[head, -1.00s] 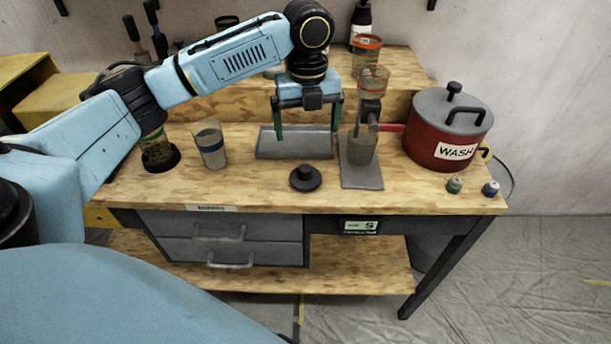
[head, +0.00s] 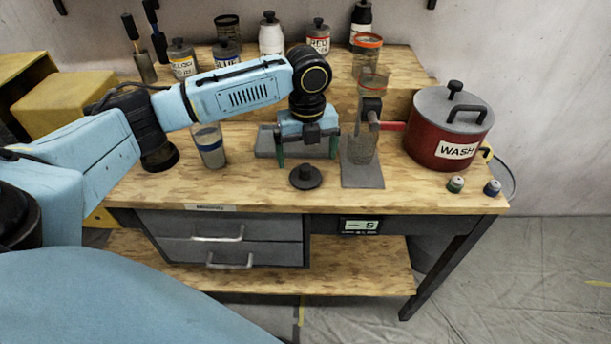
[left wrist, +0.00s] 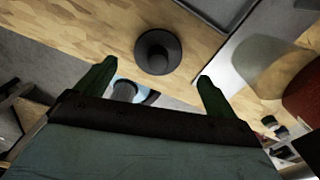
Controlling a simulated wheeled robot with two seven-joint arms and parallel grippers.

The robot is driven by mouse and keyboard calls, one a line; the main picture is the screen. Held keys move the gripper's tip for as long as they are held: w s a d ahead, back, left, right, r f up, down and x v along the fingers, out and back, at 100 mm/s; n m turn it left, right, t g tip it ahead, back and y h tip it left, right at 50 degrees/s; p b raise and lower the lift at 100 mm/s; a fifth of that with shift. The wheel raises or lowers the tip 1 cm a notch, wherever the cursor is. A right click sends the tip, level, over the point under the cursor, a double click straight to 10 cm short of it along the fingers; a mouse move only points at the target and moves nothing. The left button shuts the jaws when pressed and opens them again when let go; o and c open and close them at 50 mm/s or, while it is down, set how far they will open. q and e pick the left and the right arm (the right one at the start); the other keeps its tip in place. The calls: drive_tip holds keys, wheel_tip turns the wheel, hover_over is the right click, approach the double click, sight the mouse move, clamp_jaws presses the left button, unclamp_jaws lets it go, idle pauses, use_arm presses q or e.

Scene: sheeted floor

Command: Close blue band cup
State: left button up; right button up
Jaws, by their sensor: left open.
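The blue band cup (head: 211,147) is a clear cup with a blue band, standing upright and uncovered on the workbench, left of my left gripper. A dark round lid with a knob (head: 305,177) lies flat on the bench near its front edge, to the right of the cup. My left gripper (head: 307,160) is open and empty, pointing down just above and behind the lid. In the left wrist view the lid (left wrist: 158,52) shows ahead of the two spread fingertips. My right gripper is not in view.
To the right stand a dispenser on a grey plate (head: 362,176), a red WASH pot (head: 437,145) and two small jars (head: 455,184). Labelled bottles (head: 271,36) line the back shelf. The bench front beside the lid is clear.

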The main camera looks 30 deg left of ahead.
sight(306, 167)
use_arm(q)
drive_tip(key=shift+s+a+f, duration=0.15)
drive_tip(key=shift+f, duration=2.45)
drive_tip(key=c, duration=1)
